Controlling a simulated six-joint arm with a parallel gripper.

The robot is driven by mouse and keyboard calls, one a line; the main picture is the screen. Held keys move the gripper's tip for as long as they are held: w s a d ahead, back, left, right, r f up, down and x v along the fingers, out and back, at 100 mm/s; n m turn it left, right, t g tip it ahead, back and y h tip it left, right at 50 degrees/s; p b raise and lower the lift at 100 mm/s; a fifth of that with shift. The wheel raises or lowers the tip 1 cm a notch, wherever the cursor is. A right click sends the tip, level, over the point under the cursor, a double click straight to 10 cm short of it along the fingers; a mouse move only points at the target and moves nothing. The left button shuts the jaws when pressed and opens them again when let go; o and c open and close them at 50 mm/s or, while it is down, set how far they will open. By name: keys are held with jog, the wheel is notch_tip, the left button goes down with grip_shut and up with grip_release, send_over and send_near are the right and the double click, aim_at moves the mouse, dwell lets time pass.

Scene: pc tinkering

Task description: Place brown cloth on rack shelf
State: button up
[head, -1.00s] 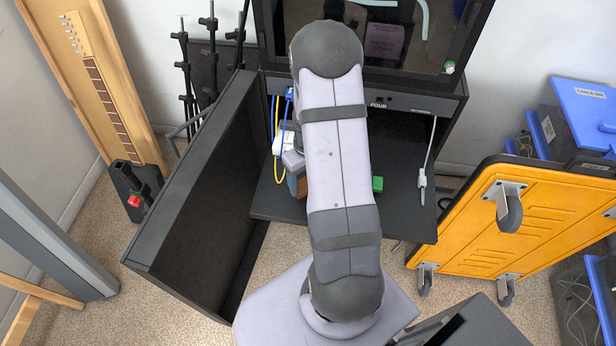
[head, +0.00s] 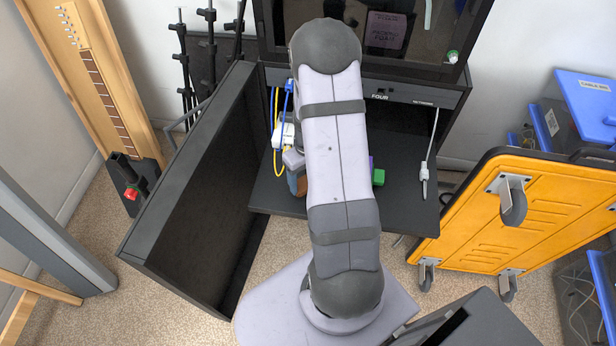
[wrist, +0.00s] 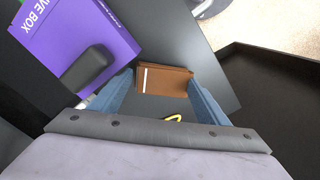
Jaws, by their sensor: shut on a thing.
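The brown cloth (wrist: 165,80) is a folded brown block with a white stripe. It sits between the blue fingers of my gripper (wrist: 158,92) in the wrist view, and the gripper is shut on it. In the head view, a small brown patch of the cloth (head: 302,186) shows beside my arm, over the left part of the dark rack shelf (head: 405,200). My arm hides most of the gripper there. The shelf also shows beneath the cloth in the wrist view (wrist: 190,48). I cannot tell whether the cloth touches it.
A purple box (wrist: 72,38) lies on the shelf near the gripper. A green block (head: 379,177) is on the shelf right of my arm. Blue and yellow cables (head: 278,130) hang at the left. An open black door (head: 190,190) stands left, and an orange cart (head: 520,215) stands right.

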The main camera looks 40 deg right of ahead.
jog(key=shift+f, duration=0.35)
jog(key=o, duration=1.1)
jog(key=shift+o, duration=0.3)
jog(key=o, duration=0.5)
jog(key=shift+r+p, duration=3.3)
jog(key=shift+r, duration=0.7)
